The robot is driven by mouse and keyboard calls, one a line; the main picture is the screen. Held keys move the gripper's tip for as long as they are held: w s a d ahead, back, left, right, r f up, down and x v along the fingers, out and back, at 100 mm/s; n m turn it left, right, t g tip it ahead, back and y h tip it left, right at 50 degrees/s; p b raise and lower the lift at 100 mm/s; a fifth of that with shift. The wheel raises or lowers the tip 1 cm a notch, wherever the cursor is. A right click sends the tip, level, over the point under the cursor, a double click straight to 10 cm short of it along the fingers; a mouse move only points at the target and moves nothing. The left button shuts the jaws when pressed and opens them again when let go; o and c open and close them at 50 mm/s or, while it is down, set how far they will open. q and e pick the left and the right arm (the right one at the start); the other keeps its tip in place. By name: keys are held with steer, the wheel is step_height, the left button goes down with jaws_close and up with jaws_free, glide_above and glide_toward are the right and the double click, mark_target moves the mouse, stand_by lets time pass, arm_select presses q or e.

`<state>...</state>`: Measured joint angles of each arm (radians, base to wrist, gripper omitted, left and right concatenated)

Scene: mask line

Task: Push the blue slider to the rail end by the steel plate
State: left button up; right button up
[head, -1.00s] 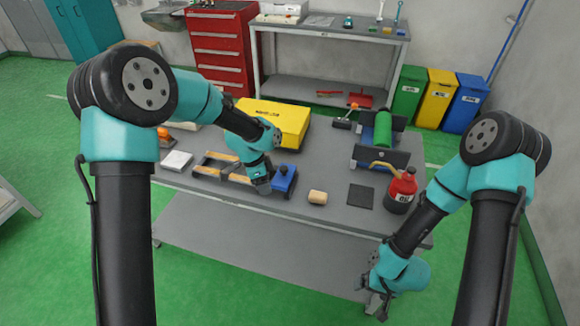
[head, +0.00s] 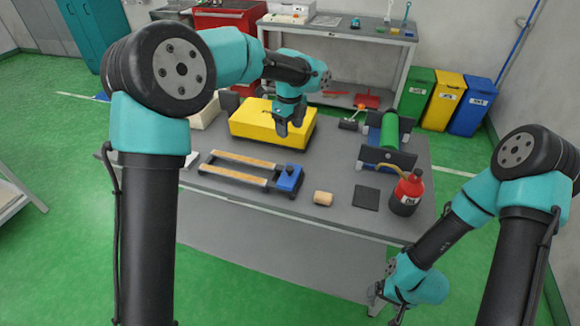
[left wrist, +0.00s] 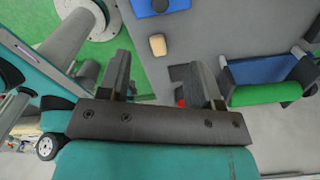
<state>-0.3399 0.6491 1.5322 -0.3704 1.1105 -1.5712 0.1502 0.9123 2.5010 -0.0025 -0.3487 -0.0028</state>
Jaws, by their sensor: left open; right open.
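The blue slider (head: 290,178) sits at the right end of a rail frame (head: 240,160) with two wood-coloured rails on the grey table. Part of the slider also shows at the top of the left wrist view (left wrist: 160,5). A light plate (head: 193,160), which may be the steel plate, lies beyond the frame's left end, mostly hidden by my left arm. My left gripper (head: 290,126) is open and empty, raised over the yellow case, behind and apart from the slider. My right gripper (head: 386,302) is open, low by the table's front right side, far from the slider.
A yellow case (head: 255,122) stands behind the rail frame. Right of the slider are a tan block (head: 323,198), a dark square pad (head: 366,198) and a red-and-black oil can (head: 407,194). A green roller (head: 389,131) stands behind them.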

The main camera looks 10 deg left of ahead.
mark_target(289, 168)
arm_select(q)
step_height(289, 168, down, 17)
steer(key=shift+r, duration=0.15)
stand_by(0.5)
jaws_close()
stand_by(0.5)
